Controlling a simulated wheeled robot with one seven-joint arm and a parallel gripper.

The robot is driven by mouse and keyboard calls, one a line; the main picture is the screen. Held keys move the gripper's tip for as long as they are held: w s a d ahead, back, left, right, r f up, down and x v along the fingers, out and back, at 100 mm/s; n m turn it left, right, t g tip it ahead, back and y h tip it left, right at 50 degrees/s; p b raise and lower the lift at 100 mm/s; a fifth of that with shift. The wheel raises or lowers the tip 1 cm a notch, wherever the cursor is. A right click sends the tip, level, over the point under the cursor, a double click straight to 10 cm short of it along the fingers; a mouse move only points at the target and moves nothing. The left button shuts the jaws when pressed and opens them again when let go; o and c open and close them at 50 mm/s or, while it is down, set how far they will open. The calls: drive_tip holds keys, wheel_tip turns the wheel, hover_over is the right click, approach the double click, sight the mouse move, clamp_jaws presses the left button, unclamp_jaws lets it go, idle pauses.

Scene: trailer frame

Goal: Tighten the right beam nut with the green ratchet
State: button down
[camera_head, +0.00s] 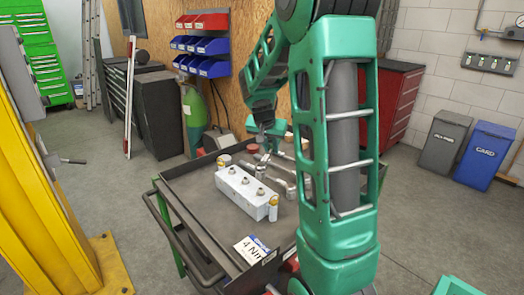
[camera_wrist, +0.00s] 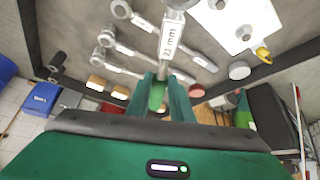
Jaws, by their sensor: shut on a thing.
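My gripper (camera_wrist: 165,95) is shut on a tool with a green handle end (camera_wrist: 157,96), which I take for the green ratchet. Its metal shaft, with a white "12 mm" label (camera_wrist: 171,37), runs away from the fingers to a head cut off at the wrist view's top edge. In the head view my gripper (camera_head: 267,132) hangs over the far side of the trolley. The pale beam block (camera_head: 240,190), with several nuts (camera_head: 260,191) on top, lies on the trolley; it also shows in the wrist view (camera_wrist: 243,22). The tool's head appears apart from the nuts, though its end is hidden.
Other ratchets (camera_wrist: 120,48) lie on the trolley (camera_head: 190,205) beside the held tool. A yellow-capped cylinder (camera_head: 273,208) stands at the block's near end. A "4 Nm" card (camera_head: 250,249) lies at the near edge. The tray's left part is clear. A yellow post (camera_head: 45,190) stands left.

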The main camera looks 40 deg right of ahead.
drive_tip(key=s+d+f+m+g, duration=0.1)
drive_tip(key=s+f+m+g, duration=0.2)
drive_tip(key=s+m, duration=0.3)
drive_tip(key=shift+d+f+h, duration=0.25)
drive_tip(key=shift+f+h, duration=0.15)
idle(0.5)
drive_tip(key=shift+f, duration=1.2)
idle(0.5)
drive_tip(key=c, duration=2.1)
unclamp_jaws()
clamp_jaws()
